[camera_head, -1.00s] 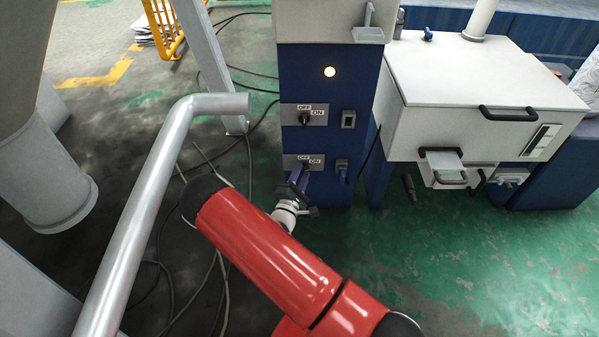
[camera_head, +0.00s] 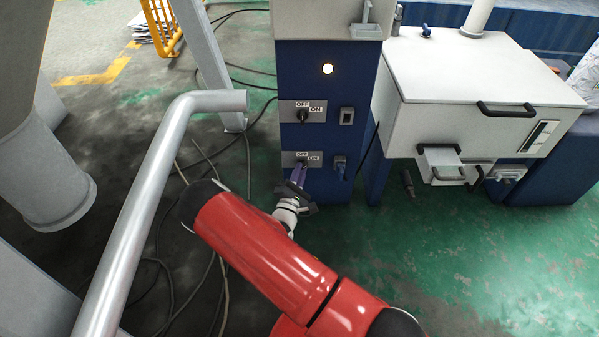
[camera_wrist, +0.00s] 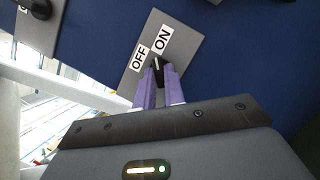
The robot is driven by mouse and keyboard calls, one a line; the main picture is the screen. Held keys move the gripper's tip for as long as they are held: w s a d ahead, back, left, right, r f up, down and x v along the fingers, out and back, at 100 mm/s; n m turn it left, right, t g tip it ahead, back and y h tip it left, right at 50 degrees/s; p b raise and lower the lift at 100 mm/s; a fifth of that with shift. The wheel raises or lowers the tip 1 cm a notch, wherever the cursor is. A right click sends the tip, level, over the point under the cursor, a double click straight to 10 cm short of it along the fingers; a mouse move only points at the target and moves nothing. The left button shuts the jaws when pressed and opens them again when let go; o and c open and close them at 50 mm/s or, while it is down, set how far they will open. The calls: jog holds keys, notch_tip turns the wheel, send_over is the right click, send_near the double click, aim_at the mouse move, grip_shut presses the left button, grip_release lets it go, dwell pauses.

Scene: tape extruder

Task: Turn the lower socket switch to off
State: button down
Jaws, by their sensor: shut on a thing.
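The lower socket switch is a black knob (camera_wrist: 157,68) on a grey plate (camera_head: 314,159) with OFF and ON labels, low on the blue cabinet. In the wrist view, the knob lies between the purple fingertips of my gripper (camera_wrist: 158,80), which are shut on it. In the head view, my gripper (camera_head: 300,175) reaches up to the lower plate from below, and its fingers cover most of the knob. The knob's white mark shows in the wrist view, but the exact setting is hard to tell.
An upper switch (camera_head: 303,115) with its own OFF/ON plate sits above. Two sockets, upper (camera_head: 347,116) and lower (camera_head: 340,165), are to the right. A white machine box (camera_head: 480,85) stands at the right. A grey pipe (camera_head: 160,200) runs left of my arm.

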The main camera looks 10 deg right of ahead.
jog(key=shift+s+d+f+n+t+y+p, duration=0.1)
jog(key=shift+n+t+y+p, duration=0.65)
jog(key=shift+n, duration=1.6)
jog(key=shift+w+d+f+n+t+y+p, duration=0.15)
jog(key=shift+n+t+y+p, duration=0.3)
jog(key=shift+n+y, duration=1.25)
jog(key=shift+s+d+r+n+t+y+p, duration=0.2)
jog(key=shift+n+t+p, duration=0.4)
jog(key=shift+n, duration=2.35)
jog(key=shift+f+y, duration=0.2)
jog(key=shift+y, duration=0.05)
jog(key=c, duration=1.5)
grip_release()
jog(key=shift+a, duration=0.1)
jog(key=v, duration=0.7)
jog(key=shift+s+f, duration=0.2)
jog(key=shift+s, duration=0.1)
